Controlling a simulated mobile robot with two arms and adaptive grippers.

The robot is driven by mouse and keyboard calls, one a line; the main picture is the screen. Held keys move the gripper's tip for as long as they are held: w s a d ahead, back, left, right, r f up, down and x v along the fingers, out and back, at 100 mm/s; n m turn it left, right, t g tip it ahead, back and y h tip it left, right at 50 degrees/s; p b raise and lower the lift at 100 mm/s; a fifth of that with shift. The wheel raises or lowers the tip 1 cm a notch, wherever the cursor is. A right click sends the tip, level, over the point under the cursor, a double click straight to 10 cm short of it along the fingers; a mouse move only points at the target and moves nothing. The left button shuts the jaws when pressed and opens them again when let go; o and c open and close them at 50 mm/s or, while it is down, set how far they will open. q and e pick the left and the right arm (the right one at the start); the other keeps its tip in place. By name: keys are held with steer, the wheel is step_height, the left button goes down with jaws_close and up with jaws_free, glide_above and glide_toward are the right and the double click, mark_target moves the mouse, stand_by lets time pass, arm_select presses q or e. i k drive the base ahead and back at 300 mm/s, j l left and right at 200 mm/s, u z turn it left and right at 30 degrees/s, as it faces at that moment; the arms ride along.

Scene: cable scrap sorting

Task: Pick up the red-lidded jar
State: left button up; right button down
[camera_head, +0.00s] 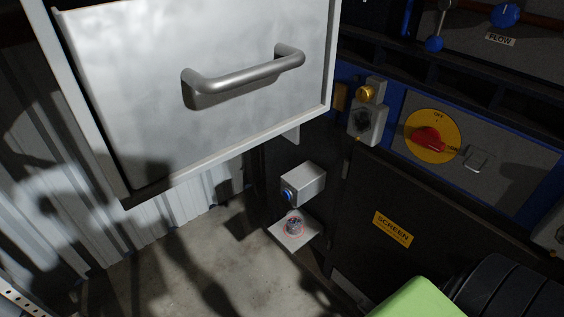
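I cannot make out a red-lidded jar in the head view. A small round item with a thin red ring and a dark, speckled middle (293,226) is on a light grey plate (309,235) low at the centre; it is too small to tell what it is. Neither of my grippers shows in this view.
A large pale metal panel with a bar handle (247,76) fills the upper left. A grey box with a blue button (304,184) juts out above the plate. A dark machine with a red rotary switch (429,139) and a yellow SCREEN label (393,229) stands right. Concrete floor (190,265) shows lower left.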

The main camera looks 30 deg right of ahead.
mark_target(294, 219)
steer(key=z, duration=1.15)
